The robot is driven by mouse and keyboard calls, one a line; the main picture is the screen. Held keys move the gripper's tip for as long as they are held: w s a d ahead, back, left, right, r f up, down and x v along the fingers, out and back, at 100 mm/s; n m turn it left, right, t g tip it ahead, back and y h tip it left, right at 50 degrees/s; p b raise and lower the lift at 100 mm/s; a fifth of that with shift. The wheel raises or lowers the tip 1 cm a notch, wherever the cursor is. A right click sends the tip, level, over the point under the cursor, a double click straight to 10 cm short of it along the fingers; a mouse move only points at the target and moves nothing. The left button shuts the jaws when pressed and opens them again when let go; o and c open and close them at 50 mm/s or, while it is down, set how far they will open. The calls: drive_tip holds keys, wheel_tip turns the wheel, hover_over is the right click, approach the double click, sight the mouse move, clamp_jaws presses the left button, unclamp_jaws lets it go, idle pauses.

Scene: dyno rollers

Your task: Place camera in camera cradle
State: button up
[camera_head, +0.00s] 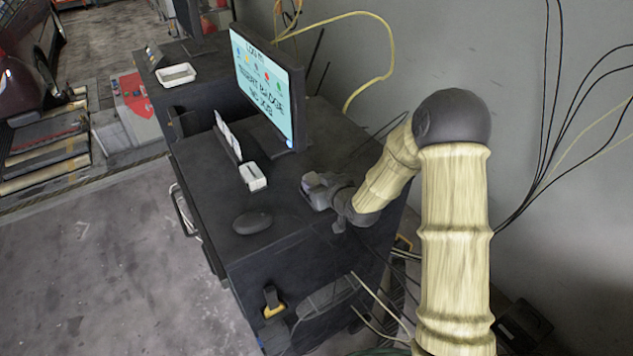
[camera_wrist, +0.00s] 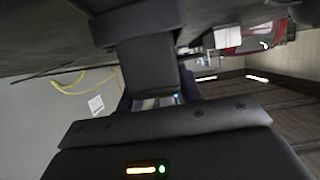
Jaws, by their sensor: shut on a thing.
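My gripper (camera_head: 322,192) is low over the right part of the black cabinet top, in front of the monitor, and is shut on a small dark grey thing, which I take to be the camera. Its shape is hard to make out against the gripper. In the wrist view a dark block (camera_wrist: 148,66) fills the upper middle, close to the dark surface above it; I cannot tell its parts apart. A small white holder (camera_head: 253,177) stands on the cabinet top to the left of my gripper. I cannot tell whether it is the camera cradle.
The monitor (camera_head: 268,85) stands behind my gripper. A black mouse-like oval (camera_head: 252,222) lies at the cabinet's front left. White cards (camera_head: 228,136) stand along the left edge. A white tray (camera_head: 176,75) is on the farther cabinet. Loose cables hang along the wall to the right.

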drive_tip(key=o, duration=1.1)
drive_tip(key=shift+f, duration=0.1)
drive_tip(key=shift+r, duration=0.2)
drive_tip(key=shift+s+d, duration=0.2)
drive_tip(key=b+v, duration=0.4)
drive_tip(key=v, duration=0.7)
drive_tip(key=shift+s+d, duration=0.1)
drive_tip(key=shift+s, duration=0.05)
